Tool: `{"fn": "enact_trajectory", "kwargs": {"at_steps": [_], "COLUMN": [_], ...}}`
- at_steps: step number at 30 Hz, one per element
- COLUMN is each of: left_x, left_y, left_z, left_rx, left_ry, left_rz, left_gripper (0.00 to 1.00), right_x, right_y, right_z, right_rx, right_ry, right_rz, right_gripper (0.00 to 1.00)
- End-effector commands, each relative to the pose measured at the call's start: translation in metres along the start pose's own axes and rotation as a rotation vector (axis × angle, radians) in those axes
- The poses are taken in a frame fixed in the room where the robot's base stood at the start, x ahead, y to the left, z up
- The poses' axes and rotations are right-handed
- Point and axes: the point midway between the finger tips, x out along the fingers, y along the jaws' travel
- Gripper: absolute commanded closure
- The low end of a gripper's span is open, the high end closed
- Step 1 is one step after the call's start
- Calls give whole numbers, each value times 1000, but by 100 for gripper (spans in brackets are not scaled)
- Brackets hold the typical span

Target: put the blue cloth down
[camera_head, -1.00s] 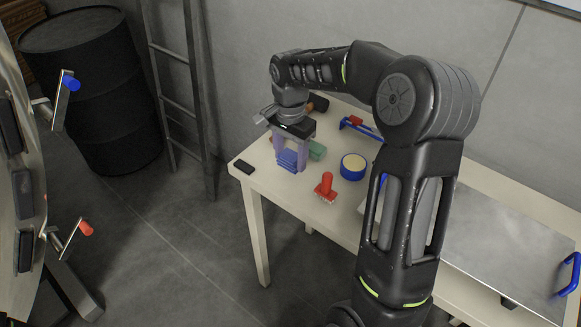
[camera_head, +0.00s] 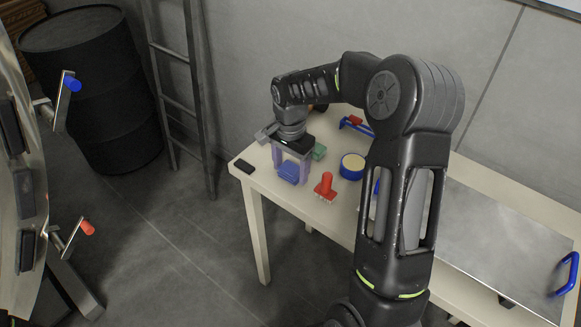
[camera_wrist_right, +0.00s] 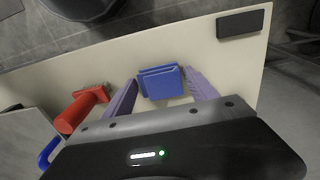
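The blue cloth (camera_head: 289,172) is a small folded block at the left end of the cream table (camera_head: 262,180). My right gripper (camera_head: 290,178) points down over it, with its pale purple fingers on either side of the cloth. My left gripper is not in view.
A red-handled brush (camera_head: 326,187) and a blue-rimmed round container (camera_head: 352,166) stand right of the cloth. A green block (camera_head: 319,151) is behind. A black box (camera_head: 244,166) lies at the left corner. A metal panel (camera_head: 500,240) covers the table's right part.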

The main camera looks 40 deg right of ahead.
Motion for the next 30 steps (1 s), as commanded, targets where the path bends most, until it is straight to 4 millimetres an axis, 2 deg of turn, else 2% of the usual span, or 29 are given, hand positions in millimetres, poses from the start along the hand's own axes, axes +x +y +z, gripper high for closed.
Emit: {"fn": "enact_trajectory", "kwargs": {"at_steps": [3,14,24,27,30], "left_x": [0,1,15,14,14], "left_y": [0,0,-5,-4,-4], "left_z": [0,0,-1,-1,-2], "left_rx": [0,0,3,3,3], "left_ry": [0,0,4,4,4], "left_rz": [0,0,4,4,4], "left_gripper": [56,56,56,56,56], "right_x": [0,2,-50,-65,-73], "right_y": [0,0,-1,-1,0], "right_z": [0,0,1,1,1], "right_rx": [0,0,-1,-1,0], "right_ry": [0,0,3,2,0], "right_rz": [0,-1,-3,-3,-1], "right_gripper": [24,24,24,24,24]}}
